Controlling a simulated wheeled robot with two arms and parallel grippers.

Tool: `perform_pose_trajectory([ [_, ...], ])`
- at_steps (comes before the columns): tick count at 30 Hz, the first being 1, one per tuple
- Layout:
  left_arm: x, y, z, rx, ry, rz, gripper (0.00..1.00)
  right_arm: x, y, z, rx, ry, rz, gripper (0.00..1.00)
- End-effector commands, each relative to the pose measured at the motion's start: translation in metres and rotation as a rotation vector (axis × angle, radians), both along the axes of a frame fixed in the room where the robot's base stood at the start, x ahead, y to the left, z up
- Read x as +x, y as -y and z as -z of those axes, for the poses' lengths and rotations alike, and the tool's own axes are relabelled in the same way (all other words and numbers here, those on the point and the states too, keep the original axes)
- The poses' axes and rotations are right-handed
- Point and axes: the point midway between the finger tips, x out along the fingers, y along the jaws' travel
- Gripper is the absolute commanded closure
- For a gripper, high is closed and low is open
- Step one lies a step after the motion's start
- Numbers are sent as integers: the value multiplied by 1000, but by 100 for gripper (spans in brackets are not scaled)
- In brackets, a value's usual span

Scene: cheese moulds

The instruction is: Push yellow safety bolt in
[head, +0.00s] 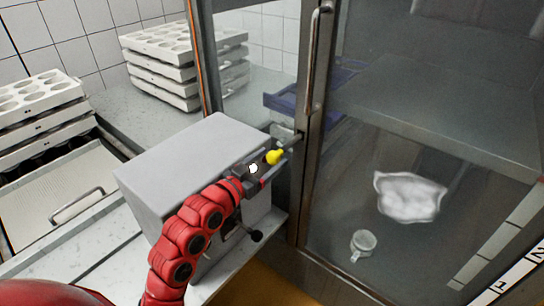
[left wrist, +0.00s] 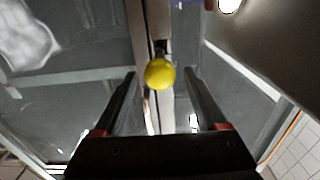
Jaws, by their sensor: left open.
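The yellow safety bolt (head: 274,157) shows its round yellow knob at the end of a thin dark rod. The rod runs right towards the metal frame of the glass door. In the left wrist view the yellow knob (left wrist: 160,73) is centred, with the frame behind it. My left gripper (head: 272,164) is at the knob, its two fingers apart on either side of it. In the left wrist view I see gaps between the knob and both fingers. The far end of the rod is hard to make out. My right gripper is not in view.
A grey metal box (head: 180,165) stands under my left arm. The glass door (head: 420,170) with a long vertical handle (head: 313,60) is at the right. Stacked white moulds (head: 165,45) stand behind, more (head: 40,95) at the left. A crumpled white cloth-like thing (head: 409,196) shows through the glass.

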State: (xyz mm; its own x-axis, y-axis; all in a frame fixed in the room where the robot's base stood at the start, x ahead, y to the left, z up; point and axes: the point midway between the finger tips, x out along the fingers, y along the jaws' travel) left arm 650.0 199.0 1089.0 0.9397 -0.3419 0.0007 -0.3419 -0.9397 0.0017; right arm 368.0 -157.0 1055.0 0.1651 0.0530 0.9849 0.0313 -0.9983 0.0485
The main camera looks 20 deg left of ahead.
Motion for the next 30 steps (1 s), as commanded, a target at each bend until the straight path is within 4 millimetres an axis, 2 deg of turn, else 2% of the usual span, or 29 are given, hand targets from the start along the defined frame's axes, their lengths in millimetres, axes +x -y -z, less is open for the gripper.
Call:
perform_pose_trajectory([
  [4, 11, 5, 0, 2, -2, 2, 26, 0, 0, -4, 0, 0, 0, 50],
  [14, 14, 5, 1, 2, 0, 0, 26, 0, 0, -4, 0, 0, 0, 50],
  [26, 14, 5, 1, 2, 0, 0, 98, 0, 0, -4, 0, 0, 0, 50],
  [30, 14, 5, 1, 2, 0, 0, 100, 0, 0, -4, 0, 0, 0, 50],
])
